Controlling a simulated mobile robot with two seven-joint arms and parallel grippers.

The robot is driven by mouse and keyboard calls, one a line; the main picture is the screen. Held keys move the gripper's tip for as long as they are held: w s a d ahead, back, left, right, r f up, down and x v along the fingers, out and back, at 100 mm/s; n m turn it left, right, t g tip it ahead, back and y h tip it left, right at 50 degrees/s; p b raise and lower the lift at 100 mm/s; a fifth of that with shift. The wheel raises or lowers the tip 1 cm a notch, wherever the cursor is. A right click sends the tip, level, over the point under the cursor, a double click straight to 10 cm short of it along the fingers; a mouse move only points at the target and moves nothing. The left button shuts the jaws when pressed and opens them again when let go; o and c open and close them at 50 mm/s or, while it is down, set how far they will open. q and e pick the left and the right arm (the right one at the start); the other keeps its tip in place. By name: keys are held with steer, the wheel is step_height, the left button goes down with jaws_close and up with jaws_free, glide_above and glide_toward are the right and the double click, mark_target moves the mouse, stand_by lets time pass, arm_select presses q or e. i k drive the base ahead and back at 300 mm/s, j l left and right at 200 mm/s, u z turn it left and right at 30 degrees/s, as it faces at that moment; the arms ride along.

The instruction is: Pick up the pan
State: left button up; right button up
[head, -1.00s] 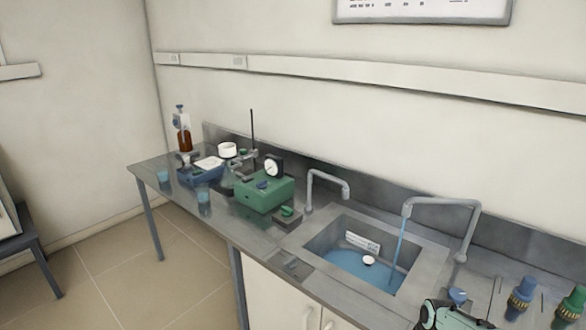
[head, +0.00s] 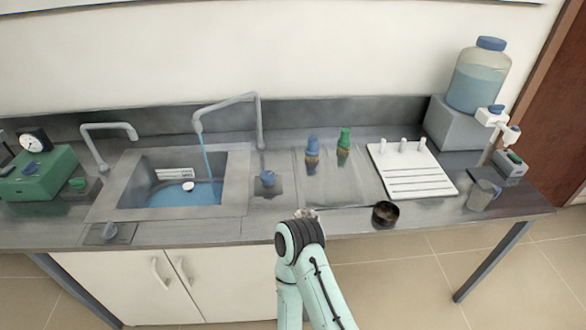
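A small, round, dark pan (head: 385,214) with a brownish inside sits at the front edge of the metal bench, right of the middle in the head view. One of my arms, which looks like the right one, reaches up from the bottom middle, left of the pan. Its black wrist joint hides nearly all of my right gripper (head: 306,213); only a small pale bit shows above it, so its fingers cannot be made out. The pan stands apart from this arm. My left gripper is not in view.
A white rack board (head: 412,170) with pegs lies behind the pan. A beaker (head: 482,195) stands to its right. A sink (head: 180,182) with running water is on the left. Blue (head: 312,150) and green (head: 344,146) capped items stand at the back. A large bottle (head: 478,75) stands on a block.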

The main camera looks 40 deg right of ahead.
mark_target(386, 211)
steer(key=z, duration=2.45)
